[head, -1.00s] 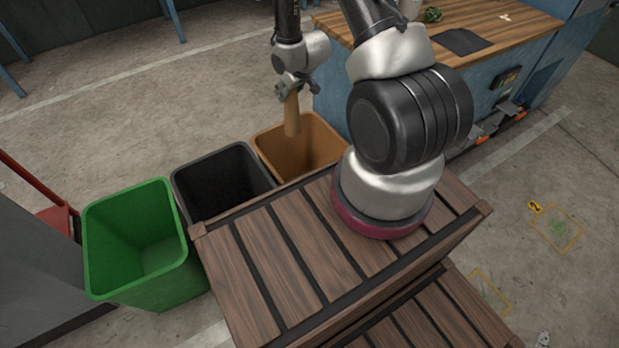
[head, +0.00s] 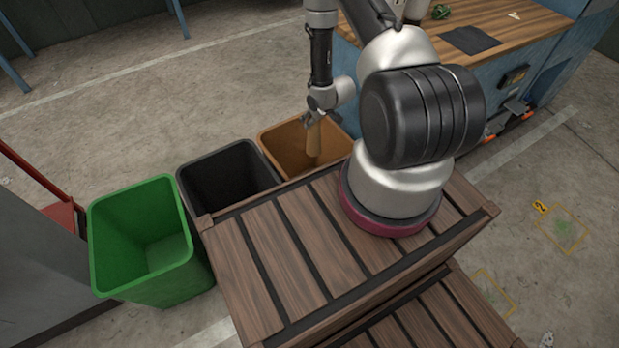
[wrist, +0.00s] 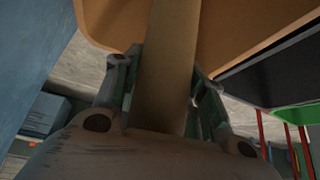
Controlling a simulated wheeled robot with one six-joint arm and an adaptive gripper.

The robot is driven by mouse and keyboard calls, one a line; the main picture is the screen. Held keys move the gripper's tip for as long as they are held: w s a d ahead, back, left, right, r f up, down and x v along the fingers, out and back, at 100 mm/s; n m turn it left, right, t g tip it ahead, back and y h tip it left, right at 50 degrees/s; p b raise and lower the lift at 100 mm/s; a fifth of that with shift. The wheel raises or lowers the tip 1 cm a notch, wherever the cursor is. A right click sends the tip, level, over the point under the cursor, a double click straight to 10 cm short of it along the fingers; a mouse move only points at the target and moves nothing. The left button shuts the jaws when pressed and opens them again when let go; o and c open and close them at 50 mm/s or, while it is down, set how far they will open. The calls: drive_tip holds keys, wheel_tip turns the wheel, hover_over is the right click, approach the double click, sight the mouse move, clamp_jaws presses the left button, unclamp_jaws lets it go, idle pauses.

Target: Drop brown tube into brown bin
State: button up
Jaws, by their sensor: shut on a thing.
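The brown tube (head: 314,138) hangs upright from my gripper (head: 311,119), which is shut on its upper end. In the head view the tube's lower part is within the outline of the brown bin (head: 282,139), at its mouth. In the wrist view the tube (wrist: 169,65) runs between the two fingers of my gripper (wrist: 165,88), with the brown bin (wrist: 245,30) beyond it. How deep the tube reaches into the bin is hard to tell.
A black bin (head: 225,180) and a green bin (head: 150,240) stand left of the brown one. A slatted wooden crate (head: 290,250) is in front of the bins. A blue workbench with a wooden top (head: 500,40) is at the back right.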

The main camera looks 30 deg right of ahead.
drive_tip(key=o, duration=1.1)
drive_tip(key=shift+c, duration=0.2)
drive_tip(key=v, duration=1.2)
